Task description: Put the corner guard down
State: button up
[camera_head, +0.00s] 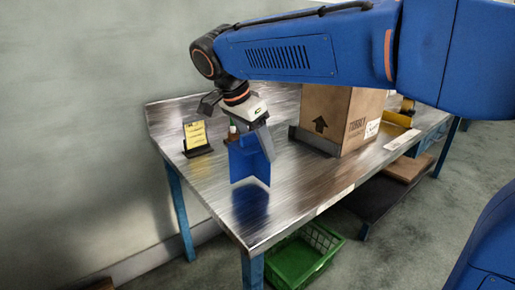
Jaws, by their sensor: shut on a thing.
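The corner guard (248,163) is a blue, angled piece with two flat faces. My gripper (246,135) is shut on its upper part and holds it upright, pointing down. The guard hangs over the left part of the metal table (280,205). A dark bluish reflection shows on the tabletop below it, and the guard looks a little above the surface. The gripper's fingertips are partly hidden behind the gripper body and the guard.
A cardboard box (337,115) stands on the table to the right, against a grey bracket. A small stand with a yellow note (196,135) is at the back left. A green crate (300,258) sits on the floor below. The front left tabletop is clear.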

jog(key=shift+f, duration=0.45)
jog(key=o, duration=1.1)
jog(key=shift+f, duration=0.1)
jog(key=v, duration=1.2)
